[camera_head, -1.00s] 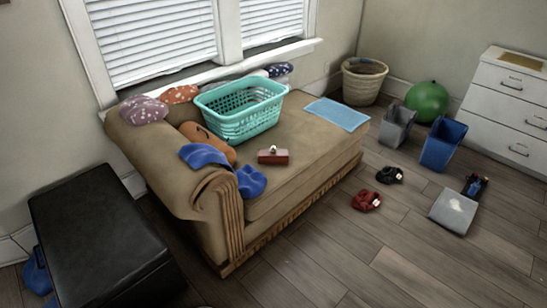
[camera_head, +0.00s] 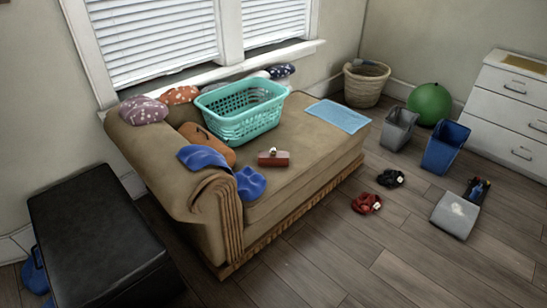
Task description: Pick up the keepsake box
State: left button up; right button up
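A small reddish-brown box (camera_head: 273,158) with a small light and dark piece on its top sits on the tan seat of the chaise (camera_head: 315,150). It looks like the keepsake box. It is near the front edge of the seat, in front of the turquoise laundry basket (camera_head: 240,110), with a gap between them. Nothing covers it. Neither of my grippers is in view.
An orange-brown cushion (camera_head: 207,142) and blue pieces (camera_head: 250,183) lie left of the box. A black bench (camera_head: 95,235) stands at left. Red shoes (camera_head: 366,203), dark shoes (camera_head: 390,178) and a grey dustpan-like thing (camera_head: 455,215) lie on the floor. The front middle floor is clear.

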aim_at(265, 158)
jog(key=i+l+u, duration=0.1)
jog(key=i+l, duration=0.25)
jog(key=i+l+u, duration=0.1)
jog(key=i+l, duration=0.2)
jog(key=l, duration=0.2)
jog(key=i+l+u, duration=0.1)
jog(key=i+l, duration=0.2)
jog(key=l, duration=0.15)
jog(key=i+l+u, duration=0.1)
jog(key=i+l, duration=0.2)
jog(key=l, duration=0.2)
